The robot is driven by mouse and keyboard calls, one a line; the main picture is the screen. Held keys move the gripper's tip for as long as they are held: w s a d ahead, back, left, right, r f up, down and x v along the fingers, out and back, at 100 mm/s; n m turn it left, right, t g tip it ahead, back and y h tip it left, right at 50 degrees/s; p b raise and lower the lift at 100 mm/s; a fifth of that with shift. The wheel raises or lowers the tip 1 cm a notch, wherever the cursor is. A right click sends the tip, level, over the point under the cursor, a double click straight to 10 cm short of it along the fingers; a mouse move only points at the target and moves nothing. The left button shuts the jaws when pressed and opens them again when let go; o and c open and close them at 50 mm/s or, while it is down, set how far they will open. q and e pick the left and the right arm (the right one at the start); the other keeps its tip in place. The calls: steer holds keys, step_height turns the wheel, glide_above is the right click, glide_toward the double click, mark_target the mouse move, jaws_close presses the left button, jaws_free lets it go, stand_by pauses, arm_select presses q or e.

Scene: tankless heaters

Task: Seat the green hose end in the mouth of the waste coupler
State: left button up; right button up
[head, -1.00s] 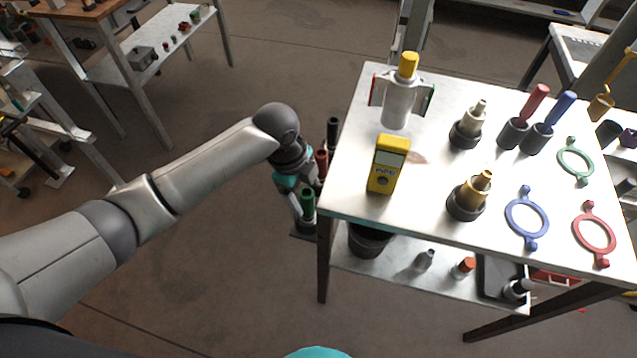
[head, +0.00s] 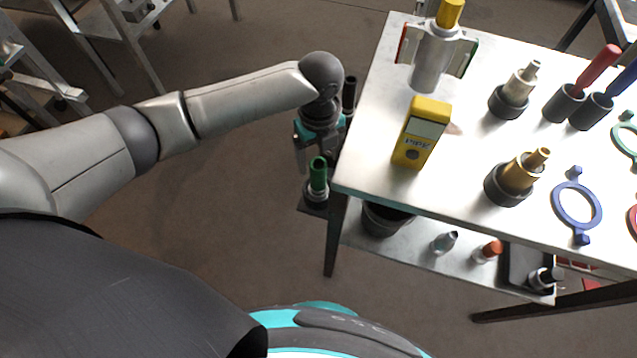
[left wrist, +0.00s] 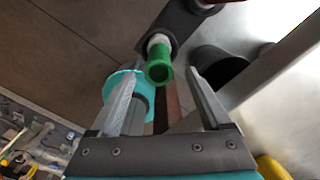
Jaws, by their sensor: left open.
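The green hose end (head: 318,175) stands upright in a grey collar on a low dark rack beside the table's left edge. In the left wrist view the green hose end (left wrist: 158,68) shows its open round mouth, between and just beyond the fingertips. My left gripper (head: 314,158) is open and empty, just behind the green hose end in the head view; contact cannot be told. The left gripper's fingers (left wrist: 158,82) spread either side in the wrist view. I cannot tell which fitting is the waste coupler. My right gripper is not in view.
The table (head: 400,210) carries a yellow meter (head: 421,134), a yellow-capped cylinder (head: 431,62), a brass fitting (head: 520,172), a silver fitting (head: 517,88) and a blue ring (head: 577,207). A black hose (head: 349,92) stands behind the gripper. A dark bucket (head: 385,218) sits on the lower shelf.

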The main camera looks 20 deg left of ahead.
mark_target(318, 174)
arm_select(q)
steer(key=shift+f+b, duration=0.35)
steer(key=shift+f, duration=0.95)
step_height(318, 174, down, 4)
steer(key=shift+a+r+b, duration=0.1)
steer(key=shift+r+b, duration=0.05)
steer(key=shift+b, duration=0.65)
steer(key=c, duration=0.4)
jaws_close()
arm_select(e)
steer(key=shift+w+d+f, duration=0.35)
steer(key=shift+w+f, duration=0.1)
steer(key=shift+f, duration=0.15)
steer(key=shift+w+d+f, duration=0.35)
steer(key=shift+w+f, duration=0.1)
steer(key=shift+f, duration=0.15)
